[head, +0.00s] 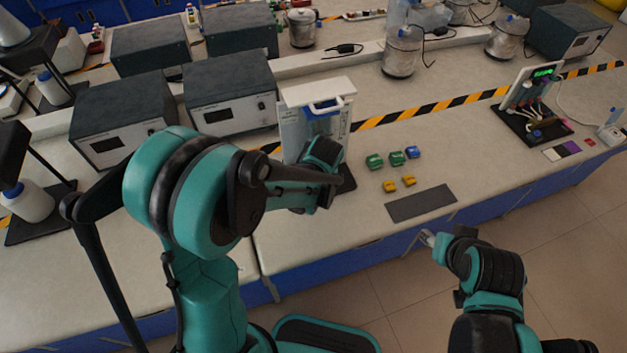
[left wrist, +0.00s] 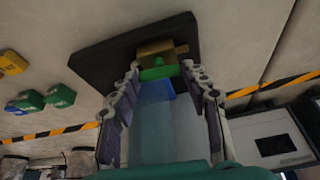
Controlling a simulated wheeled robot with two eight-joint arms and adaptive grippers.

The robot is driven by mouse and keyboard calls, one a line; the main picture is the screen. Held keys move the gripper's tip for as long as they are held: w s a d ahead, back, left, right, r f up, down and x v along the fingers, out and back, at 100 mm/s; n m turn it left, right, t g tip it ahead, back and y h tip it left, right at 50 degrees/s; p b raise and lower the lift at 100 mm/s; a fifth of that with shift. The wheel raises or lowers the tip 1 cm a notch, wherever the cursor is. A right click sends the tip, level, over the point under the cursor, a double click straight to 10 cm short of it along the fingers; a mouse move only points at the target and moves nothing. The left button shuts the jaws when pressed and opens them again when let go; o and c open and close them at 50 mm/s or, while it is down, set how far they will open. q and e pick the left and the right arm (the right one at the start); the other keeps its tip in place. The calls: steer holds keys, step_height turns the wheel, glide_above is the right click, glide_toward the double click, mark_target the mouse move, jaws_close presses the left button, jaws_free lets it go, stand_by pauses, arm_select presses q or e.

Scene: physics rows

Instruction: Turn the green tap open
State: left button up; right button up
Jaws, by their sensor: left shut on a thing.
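The green tap (left wrist: 158,73) shows in the left wrist view, on a brass-coloured body (left wrist: 160,50) over a black base plate (left wrist: 95,62). My left gripper (left wrist: 164,80) has its fingers on both sides of the green handle and is shut on it. In the head view my left gripper (head: 325,160) is in front of a white stand (head: 318,92) and hides the tap. A bluish panel between the fingers covers part of the wrist view. My right gripper (head: 428,239) is low beyond the bench's front edge, apart from everything; its jaws are too small to read.
Green blocks (head: 375,161), a blue block (head: 413,152) and yellow blocks (head: 390,186) lie right of the stand, near a dark grey mat (head: 422,203). Grey instrument boxes (head: 232,90) stand left and behind. Striped tape (head: 420,111) crosses the bench. A circuit board stand (head: 530,118) is far right.

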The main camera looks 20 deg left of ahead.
arm_select(q)
steer(key=shift+n, duration=0.6)
steer(key=o, duration=1.2)
steer(key=shift+c, duration=0.2)
steer(key=v, duration=1.2)
steer(key=shift+d, duration=0.25)
steer(key=shift+w, duration=0.1)
